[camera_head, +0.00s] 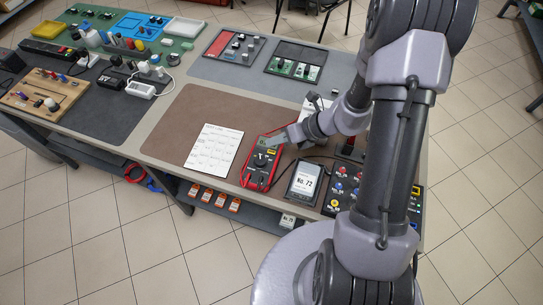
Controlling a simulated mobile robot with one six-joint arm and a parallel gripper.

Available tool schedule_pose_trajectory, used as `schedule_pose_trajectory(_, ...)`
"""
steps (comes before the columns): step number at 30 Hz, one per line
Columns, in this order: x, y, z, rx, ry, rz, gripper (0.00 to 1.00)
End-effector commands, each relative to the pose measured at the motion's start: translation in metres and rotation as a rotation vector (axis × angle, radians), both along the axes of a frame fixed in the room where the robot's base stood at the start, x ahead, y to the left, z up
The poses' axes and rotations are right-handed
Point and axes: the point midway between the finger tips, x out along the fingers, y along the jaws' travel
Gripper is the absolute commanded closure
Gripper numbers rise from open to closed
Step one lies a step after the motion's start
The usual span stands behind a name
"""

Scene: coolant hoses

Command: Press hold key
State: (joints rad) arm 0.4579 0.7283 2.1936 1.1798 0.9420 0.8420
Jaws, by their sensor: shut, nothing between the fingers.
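A red-edged multimeter (259,168) with a dark face and a round dial lies on the brown mat near the table's front edge. My gripper (277,141) is shut and empty, reaching in from the right over the multimeter's upper end. Its fingertips cover part of the display area. I cannot tell whether they touch the meter. The hold key is too small to make out, or is hidden by my gripper.
A printed white sheet (214,148) lies left of the meter. A device labelled "No. 72" (305,181) and a panel with coloured knobs (342,190) stand to its right, close by. Trays and tools fill the table's far left. The brown mat (192,106) has free room.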

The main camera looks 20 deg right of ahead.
Motion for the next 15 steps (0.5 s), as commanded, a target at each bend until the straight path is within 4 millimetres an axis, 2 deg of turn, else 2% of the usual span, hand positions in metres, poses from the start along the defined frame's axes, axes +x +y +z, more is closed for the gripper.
schedule_pose_trajectory(1, 0.0000, 0.0000, -0.0122, 0.000, 0.000, 0.000, 1.00)
schedule_pose_trajectory(4, 0.0001, 0.0000, -0.0198, 0.000, -0.001, 0.001, 1.00)
schedule_pose_trajectory(15, 0.0002, 0.0000, -0.0196, 0.000, -0.001, 0.001, 1.00)
